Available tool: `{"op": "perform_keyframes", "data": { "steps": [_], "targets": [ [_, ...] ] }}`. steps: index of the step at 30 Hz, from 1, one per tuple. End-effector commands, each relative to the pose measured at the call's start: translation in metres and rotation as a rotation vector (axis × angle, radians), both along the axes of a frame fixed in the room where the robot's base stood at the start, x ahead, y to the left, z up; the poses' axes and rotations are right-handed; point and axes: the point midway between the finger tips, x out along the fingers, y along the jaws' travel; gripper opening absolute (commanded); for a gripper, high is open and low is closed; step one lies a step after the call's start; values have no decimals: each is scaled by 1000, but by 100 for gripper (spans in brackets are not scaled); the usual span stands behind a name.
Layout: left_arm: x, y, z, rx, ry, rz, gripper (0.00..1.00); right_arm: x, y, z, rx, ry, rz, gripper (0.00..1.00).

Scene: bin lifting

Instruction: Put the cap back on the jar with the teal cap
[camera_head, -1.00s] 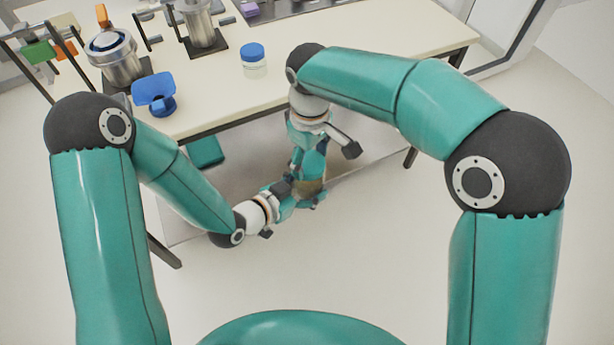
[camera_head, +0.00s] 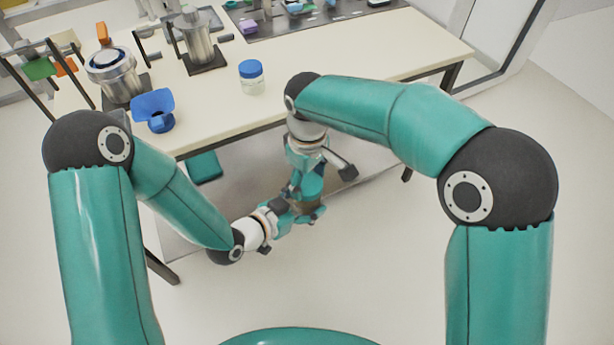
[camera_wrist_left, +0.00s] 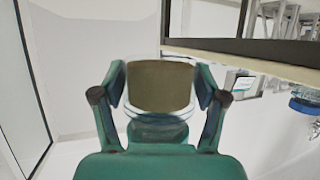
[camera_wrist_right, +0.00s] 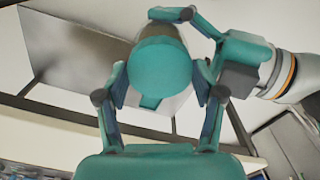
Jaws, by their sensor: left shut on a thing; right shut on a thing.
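My left gripper (camera_wrist_left: 160,92) is shut on a clear glass jar (camera_wrist_left: 160,85) with brown contents; the jar looks upside down in the left wrist view. My right gripper (camera_wrist_right: 160,82) is shut on a round teal cap (camera_wrist_right: 160,75), seen from its top. In the right wrist view the cap overlaps the jar behind it, and the left gripper's fingers are around the jar. In the head view both grippers meet in front of the table, the right one (camera_head: 310,184) above the left one (camera_head: 302,208). I cannot tell whether cap and jar rim touch.
The cream table (camera_head: 330,80) stands ahead, with its front edge close behind the grippers. On it are a blue-capped jar (camera_head: 251,78), a blue funnel-like piece (camera_head: 154,108) and metal canisters (camera_head: 113,74). A teal item (camera_head: 203,167) lies below. The floor in front is clear.

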Motion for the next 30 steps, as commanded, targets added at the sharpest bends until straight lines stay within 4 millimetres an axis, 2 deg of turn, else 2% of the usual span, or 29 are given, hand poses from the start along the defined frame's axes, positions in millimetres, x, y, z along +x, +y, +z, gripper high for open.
{"op": "perform_keyframes", "data": {
  "steps": [11,29,30],
  "targets": [
    [0,0,1,-1,-2,0,6,0,0,0,0,0,0,49],
    [0,0,1,-1,-2,0,6,0,0,-12,-1,-1,-1,49],
    [0,0,1,-1,-2,0,6,0,0,-12,-1,-1,-1,71]
  ]
}}
